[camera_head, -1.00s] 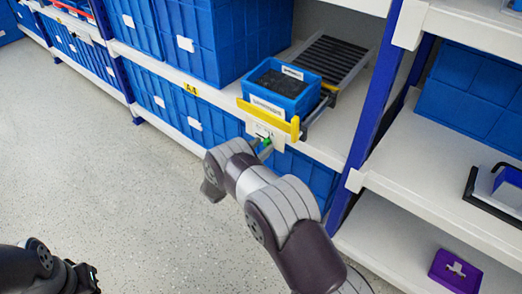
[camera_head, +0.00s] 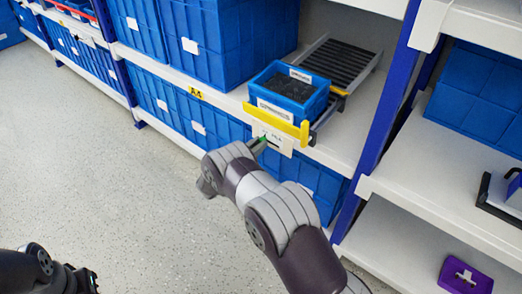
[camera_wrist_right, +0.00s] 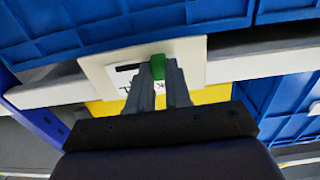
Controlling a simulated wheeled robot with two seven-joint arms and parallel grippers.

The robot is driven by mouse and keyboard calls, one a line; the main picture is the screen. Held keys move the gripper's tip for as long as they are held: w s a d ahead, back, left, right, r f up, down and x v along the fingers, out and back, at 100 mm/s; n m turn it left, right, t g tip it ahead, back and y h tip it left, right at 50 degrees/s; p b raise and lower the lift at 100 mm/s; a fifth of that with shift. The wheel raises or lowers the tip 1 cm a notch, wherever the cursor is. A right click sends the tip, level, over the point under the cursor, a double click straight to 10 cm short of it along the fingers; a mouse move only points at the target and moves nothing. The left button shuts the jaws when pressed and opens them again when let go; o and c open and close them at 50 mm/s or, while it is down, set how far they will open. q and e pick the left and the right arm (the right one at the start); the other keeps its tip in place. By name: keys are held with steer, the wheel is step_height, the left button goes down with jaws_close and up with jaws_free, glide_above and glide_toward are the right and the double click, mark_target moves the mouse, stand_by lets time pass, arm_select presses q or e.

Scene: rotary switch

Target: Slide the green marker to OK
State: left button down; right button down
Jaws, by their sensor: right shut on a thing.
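The green marker (camera_wrist_right: 158,66) stands at a dark slot in a white plate (camera_wrist_right: 98,70) on the shelf front. In the wrist view, my right gripper (camera_wrist_right: 162,74) is shut on the marker, and the open stretch of slot shows to its left. Lettering on the plate is partly hidden by my fingers, and I cannot read it fully. In the head view the marker (camera_head: 262,142) is small, at the left part of the plate (camera_head: 284,146), with my right gripper (camera_head: 254,148) at it. My left gripper (camera_head: 84,280) is low at the left, its jaw gap unclear.
A blue bin (camera_head: 288,90) with dark contents sits behind a yellow stop bar (camera_head: 276,121) above the plate. A roller track (camera_head: 338,62) runs behind it. Blue crates (camera_head: 204,128) fill the shelf below. A blue upright (camera_head: 378,125) stands to the right. The floor at left is clear.

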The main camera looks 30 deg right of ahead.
steer(key=shift+w+a+r, duration=0.1)
steer(key=shift+w, duration=0.05)
steer(key=c, duration=1)
jaws_free()
steer(key=shift+w, duration=0.1)
steer(key=shift+c, duration=0.2)
steer(key=p+v, duration=0.4)
steer(key=v, duration=0.8)
steer(key=shift+s+a, duration=0.25)
steer(key=shift+a, duration=0.1)
